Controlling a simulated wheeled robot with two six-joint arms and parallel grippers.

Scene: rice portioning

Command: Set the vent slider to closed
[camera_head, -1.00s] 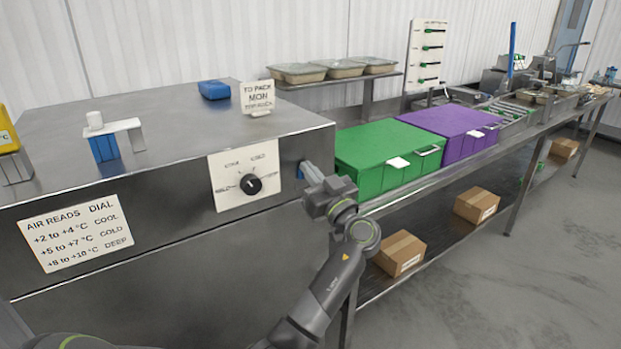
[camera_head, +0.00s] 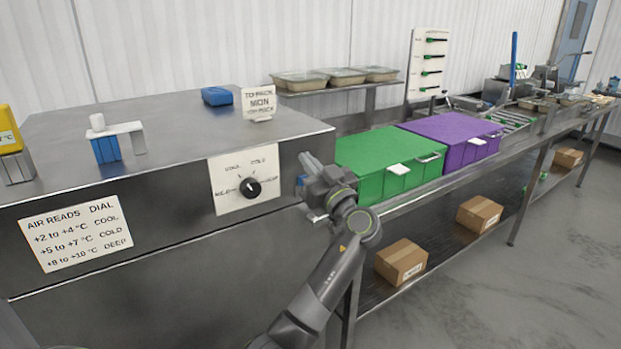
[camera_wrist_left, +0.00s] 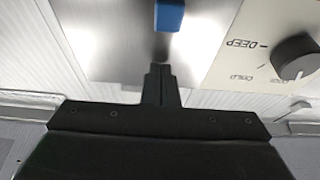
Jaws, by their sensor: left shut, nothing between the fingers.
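The vent slider's blue knob (camera_wrist_left: 169,15) shows at the top of the left wrist view, on the bright steel front of the cabinet (camera_head: 120,270). In the head view the gripper mostly covers that spot, right of the dial plate, so the slider's setting cannot be read. My left gripper (camera_head: 305,162) is at the cabinet's right front corner. Its fingers are shut and empty. In the left wrist view the closed fingertips (camera_wrist_left: 157,70) point toward the knob, with a visible gap between them. My right gripper is not in view.
The black dial (camera_head: 250,187) on its white plate is just left of the gripper. A green box (camera_head: 385,150) and a purple box (camera_head: 455,130) stand close on the right. Cardboard boxes (camera_head: 401,262) sit on the lower shelf. The floor at right is clear.

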